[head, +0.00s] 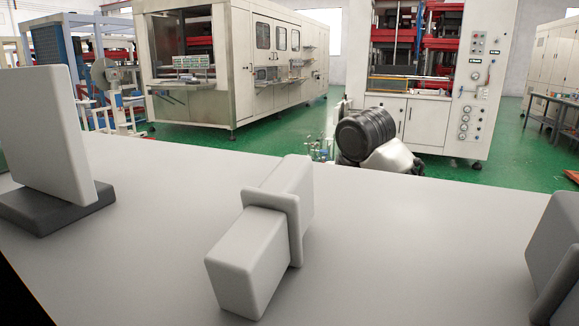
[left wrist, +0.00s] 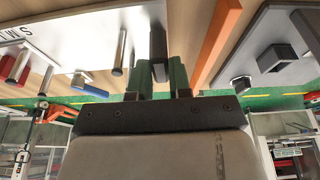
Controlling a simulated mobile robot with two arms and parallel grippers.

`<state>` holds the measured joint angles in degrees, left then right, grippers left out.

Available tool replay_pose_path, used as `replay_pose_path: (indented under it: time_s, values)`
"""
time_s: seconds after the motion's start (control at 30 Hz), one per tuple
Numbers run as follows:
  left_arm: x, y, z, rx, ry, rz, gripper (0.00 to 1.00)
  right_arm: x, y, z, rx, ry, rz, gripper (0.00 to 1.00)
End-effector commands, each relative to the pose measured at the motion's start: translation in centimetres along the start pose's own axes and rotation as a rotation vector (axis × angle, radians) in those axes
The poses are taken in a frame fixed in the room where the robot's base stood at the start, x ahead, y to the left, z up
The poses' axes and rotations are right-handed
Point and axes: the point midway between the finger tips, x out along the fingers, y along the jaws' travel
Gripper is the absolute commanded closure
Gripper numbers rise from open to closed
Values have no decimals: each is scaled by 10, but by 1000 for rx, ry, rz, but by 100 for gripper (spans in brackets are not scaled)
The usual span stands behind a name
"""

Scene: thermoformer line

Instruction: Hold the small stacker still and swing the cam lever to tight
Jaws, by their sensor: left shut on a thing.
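In the left wrist view my left gripper (left wrist: 157,72) has green fingers shut on a dark grey bar (left wrist: 157,42). The bar sticks out beyond the fingertips; what it belongs to is hidden. I cannot tell which object is the small stacker or the cam lever. In the head view a pale block with a collar (head: 271,228) lies at the middle of a light grey surface (head: 405,250). A pale upright slab (head: 42,135) stands on a dark base (head: 55,207) at the left. Neither gripper shows in the head view.
In the left wrist view, several pegs and handles, one red (left wrist: 18,66) and one blue (left wrist: 90,86), stand on a white board. An orange bar (left wrist: 215,42) and a grey plate with dark blocks (left wrist: 262,50) are at the right. Large machines (head: 200,65) stand behind.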

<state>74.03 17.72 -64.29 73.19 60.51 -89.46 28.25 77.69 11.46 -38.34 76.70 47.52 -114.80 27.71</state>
Motion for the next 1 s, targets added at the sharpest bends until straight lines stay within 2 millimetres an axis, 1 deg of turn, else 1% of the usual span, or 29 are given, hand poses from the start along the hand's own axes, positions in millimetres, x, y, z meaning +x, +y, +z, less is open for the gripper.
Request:
replay_pose_path:
  time_s: [0.13,0.37,0.4,0.57,0.87,0.97,1.0]
  values:
    - [-1,0,0,0,2,0,100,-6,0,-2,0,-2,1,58]
    - [-1,0,0,0,2,0,100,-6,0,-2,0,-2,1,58]
    - [-1,0,0,0,2,0,76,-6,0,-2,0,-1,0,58]
    - [-1,0,0,0,1,0,52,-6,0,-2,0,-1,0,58]
    - [-2,0,0,0,1,0,51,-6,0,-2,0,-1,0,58]
    - [-10,0,-1,0,2,0,51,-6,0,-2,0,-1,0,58]
    - [-15,0,-1,0,3,1,51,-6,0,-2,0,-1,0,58]
